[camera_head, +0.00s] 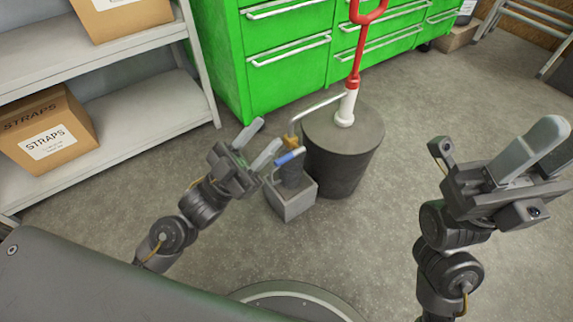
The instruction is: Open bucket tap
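A dark grey round drum (340,160) stands on the floor with a white and red upright pipe (347,103) on top. A thin silver pipe (318,107) runs left from it to a brass-coloured tap (291,142) with a blue handle (290,157). Below the tap is a small grey square container (291,199) with a dark upright part in it. My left gripper (270,134) is open and empty, just left of the tap, its fingers pointing up and right; I cannot tell whether it touches. My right gripper (558,143) is raised at the right, apart from the tap; its finger gap is unclear.
A green drawer cabinet (290,62) stands behind the drum. Grey shelves (135,115) at the left hold cardboard boxes, one marked STRAPS (45,130). A metal frame (520,20) is at the top right. The floor (420,110) right of the drum is clear.

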